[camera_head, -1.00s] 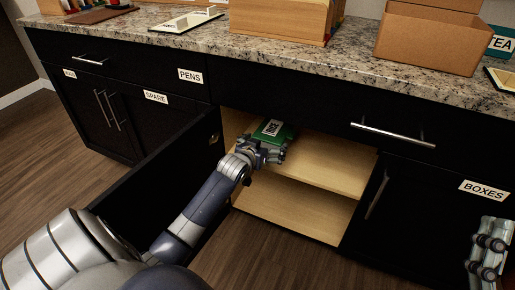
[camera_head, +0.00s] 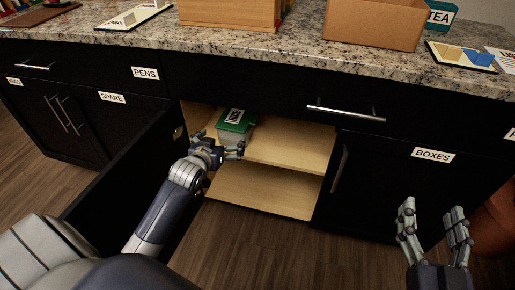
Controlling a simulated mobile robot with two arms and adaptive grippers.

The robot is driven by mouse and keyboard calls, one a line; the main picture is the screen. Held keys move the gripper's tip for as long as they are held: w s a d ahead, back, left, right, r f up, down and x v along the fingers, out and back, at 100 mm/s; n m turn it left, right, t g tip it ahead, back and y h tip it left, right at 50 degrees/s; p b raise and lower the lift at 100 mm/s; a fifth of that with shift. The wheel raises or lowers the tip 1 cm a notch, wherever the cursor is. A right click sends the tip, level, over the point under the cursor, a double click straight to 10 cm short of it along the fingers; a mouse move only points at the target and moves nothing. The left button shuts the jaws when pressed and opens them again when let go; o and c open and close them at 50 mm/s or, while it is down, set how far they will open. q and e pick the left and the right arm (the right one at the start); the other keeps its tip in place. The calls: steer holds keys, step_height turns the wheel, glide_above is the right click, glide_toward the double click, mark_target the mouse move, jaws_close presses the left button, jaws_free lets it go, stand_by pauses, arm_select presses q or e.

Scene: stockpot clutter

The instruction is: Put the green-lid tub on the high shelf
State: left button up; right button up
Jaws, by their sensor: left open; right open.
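Whether a fingertip still touches the tub's body I cannot tell. My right gripper (camera_head: 434,215) is open and empty, in front of the BOXES cabinet door.
The open cabinet door (camera_head: 125,175) stands left of my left arm. The lower shelf (camera_head: 262,192) is bare, and the upper shelf is clear right of the tub. The granite counter (camera_head: 290,55) above holds a wooden box (camera_head: 228,12), a cardboard box (camera_head: 375,24) and a teal TEA box (camera_head: 441,14).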

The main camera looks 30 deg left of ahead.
arm_select(q)
steer(key=s+d+r+m+t+h, duration=0.1)
steer(key=s+d+r+m+h, duration=0.1)
steer(key=d, duration=0.6)
steer(key=s+d+r+m+t+h, duration=0.1)
steer(key=s+d+r+h, duration=0.1)
steer(key=d, duration=0.5)
steer(key=s+d+r+m+t+h, duration=0.1)
steer(key=s+d+r+h, duration=0.1)
steer(key=s+d+r, duration=0.2)
steer(key=s+d+r+m+t+h, duration=0.1)
steer(key=s+d+r+t, duration=0.1)
steer(key=d+r, duration=0.6)
steer(key=shift+s+d+h, duration=0.4)
steer(key=shift+s+d, duration=0.2)
steer(key=shift+s, duration=0.3)
